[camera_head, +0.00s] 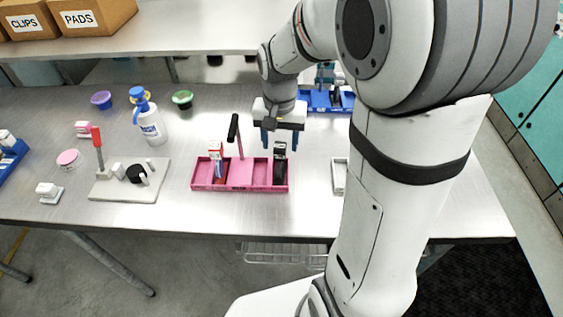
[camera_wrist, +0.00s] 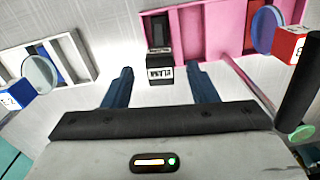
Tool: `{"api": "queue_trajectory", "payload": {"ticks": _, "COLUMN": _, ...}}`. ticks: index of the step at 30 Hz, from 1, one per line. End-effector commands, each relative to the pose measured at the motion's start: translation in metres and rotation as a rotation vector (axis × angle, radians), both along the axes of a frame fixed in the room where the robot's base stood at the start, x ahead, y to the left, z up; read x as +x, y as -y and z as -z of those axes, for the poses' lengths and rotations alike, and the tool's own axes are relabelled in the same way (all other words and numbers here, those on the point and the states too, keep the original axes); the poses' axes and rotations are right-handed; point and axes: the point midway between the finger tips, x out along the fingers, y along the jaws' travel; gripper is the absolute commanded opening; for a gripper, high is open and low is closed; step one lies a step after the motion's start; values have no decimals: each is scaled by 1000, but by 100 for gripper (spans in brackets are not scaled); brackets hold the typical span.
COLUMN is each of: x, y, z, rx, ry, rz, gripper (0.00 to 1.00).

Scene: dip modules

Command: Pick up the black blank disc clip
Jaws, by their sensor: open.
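A black clip (camera_head: 280,152) stands upright in the right end compartment of the pink tray (camera_head: 240,188). In the wrist view the black clip (camera_wrist: 159,38) shows with a white printed label on its near end; the print is too small to read surely. My gripper (camera_head: 280,140) is open above that compartment, with its two blue fingers on either side of the clip's top in the picture. In the wrist view my gripper (camera_wrist: 160,78) has the clip centred ahead between its fingers. I see no contact, and no disc is clear on the clip.
A red-and-white item (camera_head: 216,152) and a black-handled pink piece (camera_head: 234,130) rise from the tray to the left. A white board (camera_head: 115,190) with a red-handled tool and black round piece lies farther left. A white tray (camera_head: 338,178) is at right, a blue tray (camera_head: 318,108) behind.

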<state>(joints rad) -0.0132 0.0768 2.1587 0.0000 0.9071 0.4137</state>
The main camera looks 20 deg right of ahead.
Motion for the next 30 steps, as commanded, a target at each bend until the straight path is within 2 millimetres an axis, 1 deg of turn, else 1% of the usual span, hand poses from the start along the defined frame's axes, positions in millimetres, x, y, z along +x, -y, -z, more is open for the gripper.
{"api": "queue_trajectory", "payload": {"ticks": 3, "x": 0, "y": 0, "z": 7, "rx": 0, "ry": 0, "rz": 0, "gripper": 53}}
{"api": "queue_trajectory", "payload": {"ticks": 9, "x": 0, "y": 0, "z": 8, "rx": 1, "ry": 1, "rz": 0, "gripper": 53}}
{"api": "queue_trajectory", "payload": {"ticks": 10, "x": 0, "y": 0, "z": 8, "rx": 1, "ry": 1, "rz": 0, "gripper": 51}}
{"api": "queue_trajectory", "payload": {"ticks": 27, "x": 0, "y": 1, "z": 8, "rx": 0, "ry": 1, "rz": 1, "gripper": 4}}
{"api": "queue_trajectory", "payload": {"ticks": 29, "x": 0, "y": 1, "z": 8, "rx": 0, "ry": 1, "rz": 1, "gripper": 0}}
{"api": "queue_trajectory", "payload": {"ticks": 30, "x": 0, "y": 1, "z": 8, "rx": 0, "ry": 1, "rz": 1, "gripper": 0}}
